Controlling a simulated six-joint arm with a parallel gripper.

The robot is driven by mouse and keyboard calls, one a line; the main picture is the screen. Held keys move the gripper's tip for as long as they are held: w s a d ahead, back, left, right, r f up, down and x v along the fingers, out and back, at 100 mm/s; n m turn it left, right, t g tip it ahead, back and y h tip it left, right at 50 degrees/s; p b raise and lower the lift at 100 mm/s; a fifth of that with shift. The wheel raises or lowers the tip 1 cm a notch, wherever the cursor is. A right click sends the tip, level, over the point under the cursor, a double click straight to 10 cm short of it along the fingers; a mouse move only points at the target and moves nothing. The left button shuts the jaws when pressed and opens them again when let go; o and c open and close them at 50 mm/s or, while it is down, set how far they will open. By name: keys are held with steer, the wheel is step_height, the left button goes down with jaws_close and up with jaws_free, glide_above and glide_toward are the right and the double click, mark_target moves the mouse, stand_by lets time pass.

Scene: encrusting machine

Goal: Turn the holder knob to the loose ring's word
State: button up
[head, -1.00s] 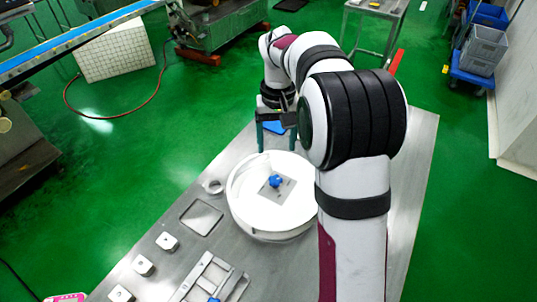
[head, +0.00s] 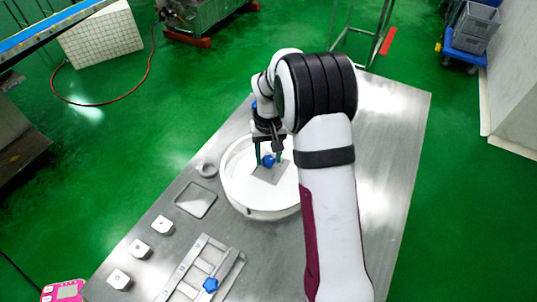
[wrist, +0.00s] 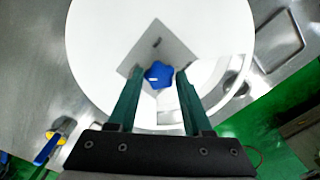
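A blue star-shaped knob (head: 268,160) sits on a grey square plate (head: 271,176) in the middle of a round white drum (head: 236,196). In the wrist view the knob (wrist: 159,75) lies between the fingertips of my gripper (wrist: 159,69). My gripper is open, with one dark green finger on each side and a visible gap to the knob. A small grey ring (head: 207,169) lies loose on the table, left of the drum. I cannot read any word on the ring or the plate.
A shallow square tray (head: 183,199) and several small white blocks (head: 138,249) lie to the left. A metal slide fixture (head: 188,268) with a second blue star knob (head: 210,285) is at the front. A blue and yellow tool (wrist: 52,142) shows in the wrist view.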

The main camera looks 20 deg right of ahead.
jaws_close()
stand_by(1.1)
